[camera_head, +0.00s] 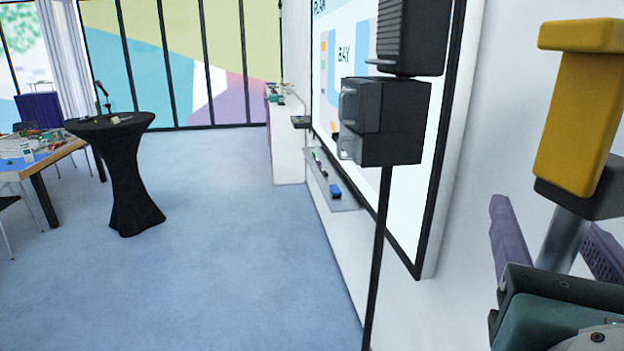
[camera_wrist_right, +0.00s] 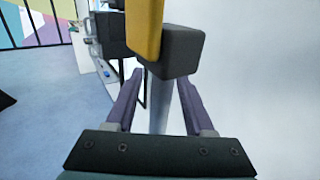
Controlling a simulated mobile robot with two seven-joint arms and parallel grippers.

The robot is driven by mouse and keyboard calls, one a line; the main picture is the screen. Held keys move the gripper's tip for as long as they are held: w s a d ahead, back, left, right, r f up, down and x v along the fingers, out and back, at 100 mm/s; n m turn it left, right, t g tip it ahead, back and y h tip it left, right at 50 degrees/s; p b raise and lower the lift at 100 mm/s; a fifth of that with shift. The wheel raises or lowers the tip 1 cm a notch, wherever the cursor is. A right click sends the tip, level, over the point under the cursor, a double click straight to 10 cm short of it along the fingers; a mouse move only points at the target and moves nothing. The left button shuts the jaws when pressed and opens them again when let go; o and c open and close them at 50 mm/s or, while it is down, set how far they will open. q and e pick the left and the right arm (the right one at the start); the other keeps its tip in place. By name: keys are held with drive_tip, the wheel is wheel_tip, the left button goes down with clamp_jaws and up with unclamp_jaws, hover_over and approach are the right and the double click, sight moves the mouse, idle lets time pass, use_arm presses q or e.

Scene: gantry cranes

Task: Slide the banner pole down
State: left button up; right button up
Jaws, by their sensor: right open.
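A silver pole (camera_head: 563,243) stands at the right edge of the head view. A dark grey block (camera_head: 600,203) sits on its top, with a yellow L-shaped piece (camera_head: 578,118) rising from it. I take this to be the banner pole. The right wrist view also shows the pole (camera_wrist_right: 158,112), the grey block (camera_wrist_right: 175,53) and the yellow piece (camera_wrist_right: 146,25). My right gripper (camera_head: 548,215) has its purple fingers open, one on each side of the pole, just below the block. Gaps show between the fingers and the pole. The pole's lower end is hidden behind my gripper. My left gripper is out of view.
A black box-shaped unit (camera_head: 392,120) on a thin dark stand is left of my gripper, before a wall whiteboard (camera_head: 420,190) with a marker tray (camera_head: 335,188). A black-draped round table (camera_head: 122,175) stands at left. The blue floor between is clear.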

drive_tip(key=shift+s, duration=0.1)
clamp_jaws()
idle(0.3)
idle(1.0)
